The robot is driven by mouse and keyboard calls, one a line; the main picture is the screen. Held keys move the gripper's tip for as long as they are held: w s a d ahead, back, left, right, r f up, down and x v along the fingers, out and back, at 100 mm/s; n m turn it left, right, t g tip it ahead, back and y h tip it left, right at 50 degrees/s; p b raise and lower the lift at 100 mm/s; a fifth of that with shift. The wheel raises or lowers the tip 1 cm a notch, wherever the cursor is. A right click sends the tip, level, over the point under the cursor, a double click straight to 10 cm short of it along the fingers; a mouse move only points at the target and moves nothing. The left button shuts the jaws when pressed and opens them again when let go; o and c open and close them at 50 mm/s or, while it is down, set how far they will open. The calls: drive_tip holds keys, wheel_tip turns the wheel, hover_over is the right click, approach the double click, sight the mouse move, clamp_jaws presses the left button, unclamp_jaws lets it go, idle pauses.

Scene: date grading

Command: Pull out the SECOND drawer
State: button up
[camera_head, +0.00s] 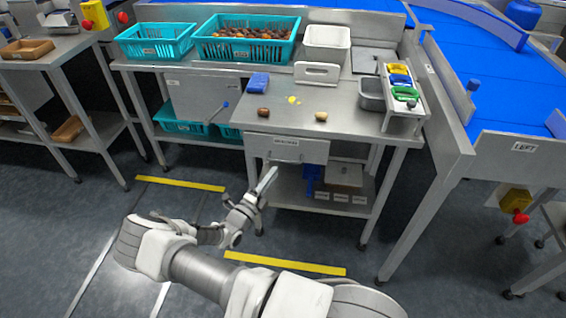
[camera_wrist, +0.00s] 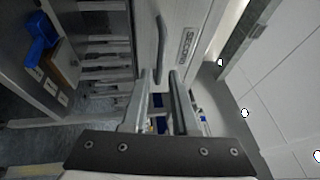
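The drawer (camera_head: 315,151) is a pale grey front under the worktop of the middle table, and it looks closed in the head view. In the wrist view its front (camera_wrist: 190,18) carries a label reading SECOND, and the picture is turned sideways. Its curved grey bar handle (camera_wrist: 162,42) stands out from the front. My gripper (camera_head: 270,174) is just in front of and below the drawer. In the wrist view my gripper (camera_wrist: 161,76) is open, with a gap between the fingers. The handle's near end shows at the gap; I cannot tell whether it lies between the fingertips.
A lower shelf with boxes (camera_head: 343,174) is below the drawer. A blue conveyor (camera_head: 500,75) is at right. Open floor lies in front.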

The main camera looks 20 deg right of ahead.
sight(283, 161)
drive_tip(key=x, duration=0.7)
drive_tip(key=shift+b, duration=0.4)
clamp_jaws()
idle(0.9)
